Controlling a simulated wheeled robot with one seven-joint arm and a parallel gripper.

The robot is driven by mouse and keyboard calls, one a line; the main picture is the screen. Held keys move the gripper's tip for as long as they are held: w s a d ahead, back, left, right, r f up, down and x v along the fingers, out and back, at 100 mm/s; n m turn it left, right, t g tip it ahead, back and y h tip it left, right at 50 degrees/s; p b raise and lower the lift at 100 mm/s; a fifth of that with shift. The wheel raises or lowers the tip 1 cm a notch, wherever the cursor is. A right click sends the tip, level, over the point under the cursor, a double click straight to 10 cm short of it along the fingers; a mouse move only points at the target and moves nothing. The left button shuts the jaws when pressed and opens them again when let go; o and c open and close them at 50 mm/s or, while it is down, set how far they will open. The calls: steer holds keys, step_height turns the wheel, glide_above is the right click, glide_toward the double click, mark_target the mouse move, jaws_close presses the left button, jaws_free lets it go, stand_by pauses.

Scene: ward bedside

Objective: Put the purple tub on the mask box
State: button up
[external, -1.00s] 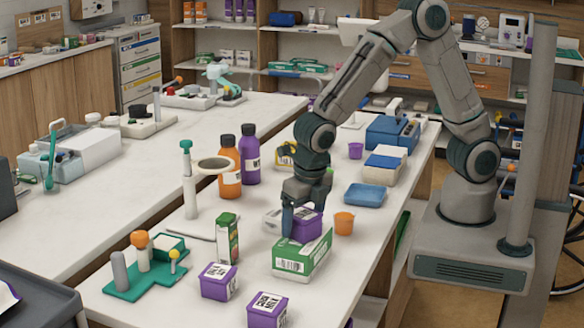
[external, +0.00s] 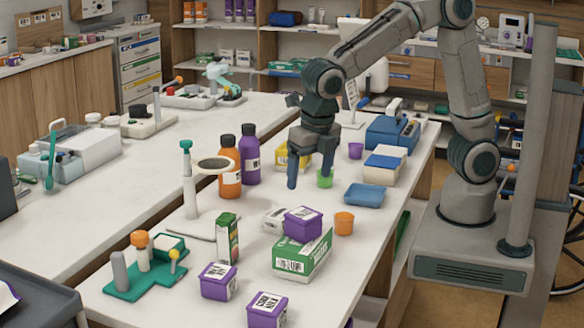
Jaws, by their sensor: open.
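A purple tub (external: 302,224) with a white label rests on top of the green and white mask box (external: 302,257), near the box's back left part. Two more purple tubs stand on the table in front, one at the left (external: 218,281) and one nearer the camera (external: 267,310). My gripper (external: 309,175) is open and empty, above and behind the tub on the box, apart from it.
An orange cup (external: 344,223) stands right of the box, with a blue tray (external: 365,195) behind it. A green carton (external: 227,238) stands to the left. Orange (external: 229,168) and purple (external: 250,156) bottles stand behind. A green cup (external: 325,178) shows near the gripper.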

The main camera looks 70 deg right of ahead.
steer(key=s+d+r+m, duration=0.1)
steer(key=s+d+m, duration=0.2)
steer(key=d+m, duration=0.6)
steer(key=s+d+m+t, duration=0.1)
steer(key=s+d+m, duration=0.2)
steer(key=d+m, duration=0.7)
steer(key=s+d+r+m, duration=0.1)
steer(key=s+d+m, duration=0.3)
steer(key=d+m, duration=0.5)
steer(key=m, duration=0.2)
steer(key=shift+d+r+m+y, duration=0.3)
steer(key=shift+d+m+y, duration=0.1)
